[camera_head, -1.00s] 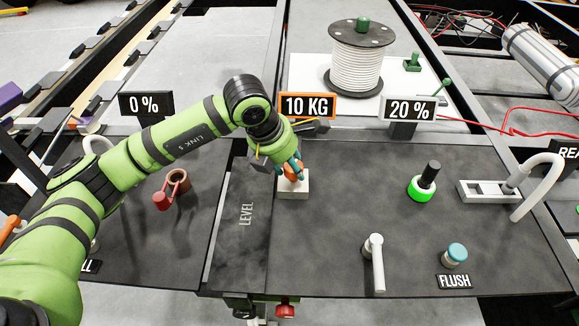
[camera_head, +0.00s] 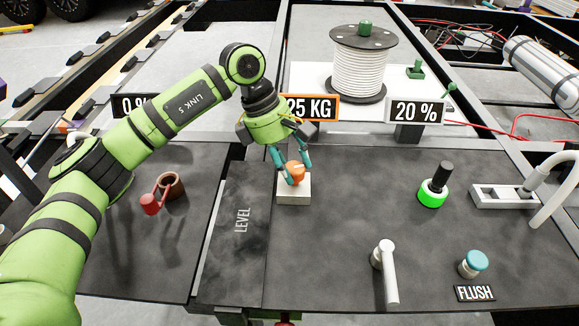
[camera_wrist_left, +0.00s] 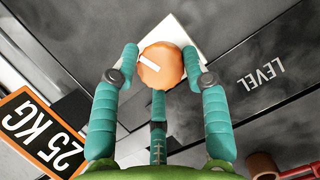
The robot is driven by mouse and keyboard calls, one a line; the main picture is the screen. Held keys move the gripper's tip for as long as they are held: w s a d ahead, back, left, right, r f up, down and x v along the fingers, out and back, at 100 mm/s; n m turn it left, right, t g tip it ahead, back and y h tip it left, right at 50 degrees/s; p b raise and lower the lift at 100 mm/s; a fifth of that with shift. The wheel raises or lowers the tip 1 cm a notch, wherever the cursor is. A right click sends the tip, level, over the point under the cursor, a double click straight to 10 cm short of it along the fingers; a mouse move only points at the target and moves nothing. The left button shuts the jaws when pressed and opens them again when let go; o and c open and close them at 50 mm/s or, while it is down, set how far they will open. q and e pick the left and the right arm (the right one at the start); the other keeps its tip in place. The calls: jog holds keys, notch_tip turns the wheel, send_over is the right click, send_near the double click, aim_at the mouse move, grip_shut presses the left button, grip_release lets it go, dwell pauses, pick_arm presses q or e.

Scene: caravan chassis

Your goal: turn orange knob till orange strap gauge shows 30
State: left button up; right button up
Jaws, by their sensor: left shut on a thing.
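The orange knob (camera_head: 294,172) sits on a white block (camera_head: 294,190) on the dark panel, right of the LEVEL plate. My left gripper (camera_head: 294,172) reaches down to it and is shut on it, with teal fingers on its sides. In the left wrist view the knob (camera_wrist_left: 161,66) shows a white pointer mark between two fingers, and a third finger is below. The orange-framed gauge (camera_head: 312,107) reads 25 KG; its left edge is hidden behind my gripper. It also shows in the left wrist view (camera_wrist_left: 40,132). My right gripper is not in view.
A white-framed gauge (camera_head: 417,111) reads 20 %. A cable spool (camera_head: 361,65) stands behind.

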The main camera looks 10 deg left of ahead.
pick_arm(q)
jog(key=m, duration=0.1)
jog(key=m+g, duration=0.1)
jog(key=m, duration=0.1)
jog(key=shift+d+b, duration=0.25)
jog(key=shift+b, duration=0.05)
jog(key=shift+m+g, duration=0.3)
jog(key=shift+m, duration=0.2)
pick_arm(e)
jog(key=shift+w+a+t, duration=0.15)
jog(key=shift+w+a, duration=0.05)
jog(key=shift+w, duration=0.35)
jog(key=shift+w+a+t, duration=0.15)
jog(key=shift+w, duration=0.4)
pick_arm(q)
jog(key=o, duration=1.1)
jog(key=shift+s+r, duration=0.1)
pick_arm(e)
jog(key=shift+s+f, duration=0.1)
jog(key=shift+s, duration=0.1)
